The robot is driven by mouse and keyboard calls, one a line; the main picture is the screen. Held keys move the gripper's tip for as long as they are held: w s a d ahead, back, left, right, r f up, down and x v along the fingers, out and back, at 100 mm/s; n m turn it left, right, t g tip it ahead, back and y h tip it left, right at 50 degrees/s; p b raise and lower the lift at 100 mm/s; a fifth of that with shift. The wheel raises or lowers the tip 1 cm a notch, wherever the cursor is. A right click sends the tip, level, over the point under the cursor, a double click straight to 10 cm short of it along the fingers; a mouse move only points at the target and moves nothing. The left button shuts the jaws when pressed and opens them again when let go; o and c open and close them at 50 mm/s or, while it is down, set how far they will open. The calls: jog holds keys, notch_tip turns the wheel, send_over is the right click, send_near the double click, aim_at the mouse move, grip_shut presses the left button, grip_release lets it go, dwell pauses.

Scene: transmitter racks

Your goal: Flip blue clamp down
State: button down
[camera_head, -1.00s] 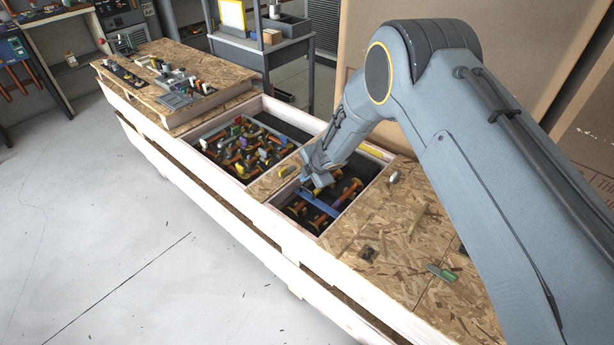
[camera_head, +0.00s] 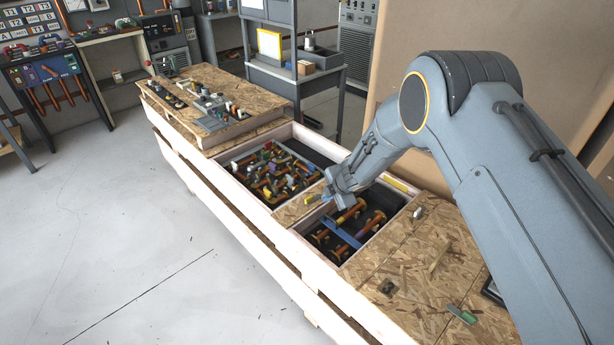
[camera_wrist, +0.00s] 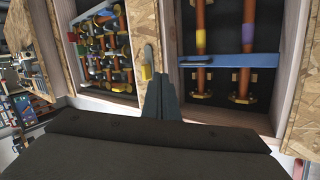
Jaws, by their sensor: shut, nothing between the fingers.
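The blue clamp (camera_head: 343,233) is a long flat bar in the right-hand compartment of the wooden crate. In the wrist view the blue clamp (camera_wrist: 232,61) lies across two upright-running copper pipes, one with a purple band and one with a yellow band. The clamp's hinge cannot be made out.
A yellow block (camera_wrist: 146,72) sits on the wooden divider beside my fingers. The left compartment (camera_head: 226,165) holds several pipes and coloured valves. The OSB top (camera_head: 410,290) carries a green-handled piece (camera_head: 462,314). Open floor lies left of the crate.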

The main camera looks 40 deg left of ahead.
jog(key=a+r, duration=0.5)
jog(key=a, duration=0.2)
jog(key=shift+s+a, duration=0.15)
jog(key=shift+s, duration=0.15)
jog(key=shift+r, duration=0.1)
dwell(0.6)
